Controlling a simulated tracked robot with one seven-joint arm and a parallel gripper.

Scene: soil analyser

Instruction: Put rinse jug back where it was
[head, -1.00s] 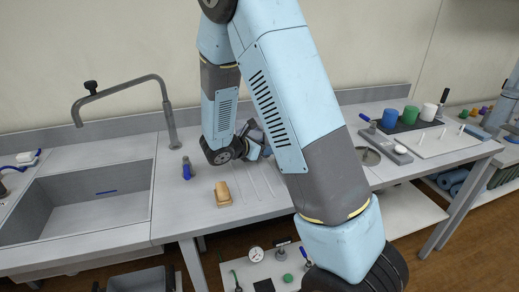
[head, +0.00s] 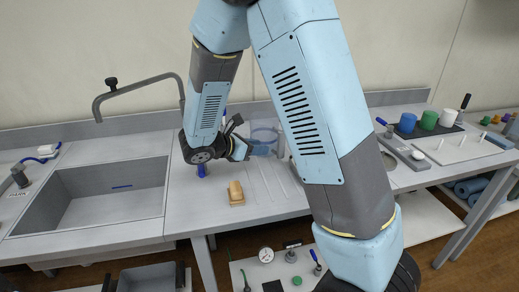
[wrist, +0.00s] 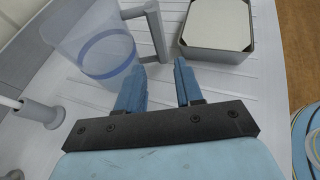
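The rinse jug (head: 264,138), clear with a blue band, stands on the ribbed draining surface behind my arm in the head view. In the wrist view the jug (wrist: 95,45) is at the upper left, and its grey handle (wrist: 157,32) points toward the picture's middle. My gripper (wrist: 160,75) is open, with nothing visible between its fingers. The handle lies just beyond the fingertips, nearer the left finger; I cannot tell if they touch. In the head view my gripper (head: 243,150) is just left of the jug.
A square pale-topped box (wrist: 217,28) stands right of the handle. Ribbed counter around the block is clear.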

